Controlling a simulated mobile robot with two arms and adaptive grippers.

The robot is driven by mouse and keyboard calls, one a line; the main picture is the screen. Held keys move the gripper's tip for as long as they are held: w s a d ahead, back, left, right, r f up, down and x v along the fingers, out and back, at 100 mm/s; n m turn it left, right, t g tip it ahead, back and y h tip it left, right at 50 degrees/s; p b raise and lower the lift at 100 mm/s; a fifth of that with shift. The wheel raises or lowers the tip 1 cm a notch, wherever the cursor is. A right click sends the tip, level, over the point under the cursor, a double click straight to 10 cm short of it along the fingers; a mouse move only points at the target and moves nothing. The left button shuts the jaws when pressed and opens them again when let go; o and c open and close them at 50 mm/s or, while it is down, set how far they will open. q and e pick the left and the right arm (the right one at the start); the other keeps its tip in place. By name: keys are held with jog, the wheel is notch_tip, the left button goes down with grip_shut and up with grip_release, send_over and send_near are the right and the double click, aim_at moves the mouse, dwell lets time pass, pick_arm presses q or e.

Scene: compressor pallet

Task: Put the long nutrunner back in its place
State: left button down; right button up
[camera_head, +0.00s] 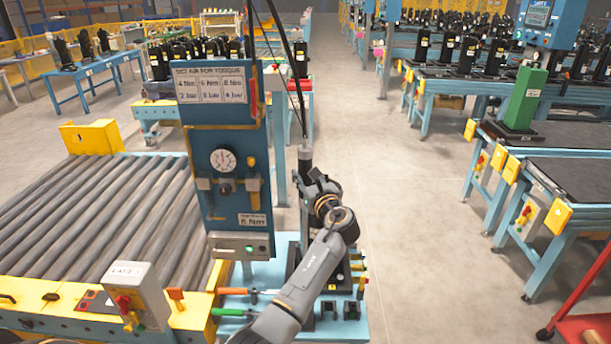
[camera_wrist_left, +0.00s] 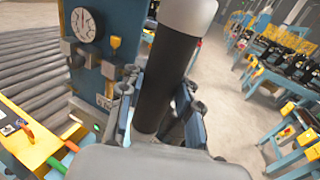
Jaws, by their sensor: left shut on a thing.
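The long nutrunner (camera_head: 304,156) is an upright tool with a grey cap and a black body, and a dark hose runs up from its top. My left gripper (camera_head: 314,186) is shut on it, just right of the blue torque panel (camera_head: 213,120). In the left wrist view the nutrunner's black body (camera_wrist_left: 166,80) stands between the two fingers of the gripper (camera_wrist_left: 158,112), with the grey cap above. Its lower end is hidden by my gripper and arm. A blue tool table (camera_head: 352,330) lies below, partly covered by my arm. My right gripper is out of view.
The panel carries a gauge (camera_head: 223,160). A roller conveyor (camera_head: 100,220) is at left. The floor (camera_head: 420,220) to the right is clear.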

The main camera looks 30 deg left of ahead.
pick_arm(q)
jog(key=shift+f+b, duration=2.4)
jog(key=shift+f, duration=1.2)
dwell(1.0)
jog(key=c, duration=0.8)
grip_release()
jog(key=shift+c, duration=0.2)
jog(key=shift+s+d+f, duration=0.1)
jog(key=shift+s+f, duration=0.05)
jog(key=shift+f, duration=0.2)
jog(key=v, duration=1.2)
jog(key=shift+r, duration=0.35)
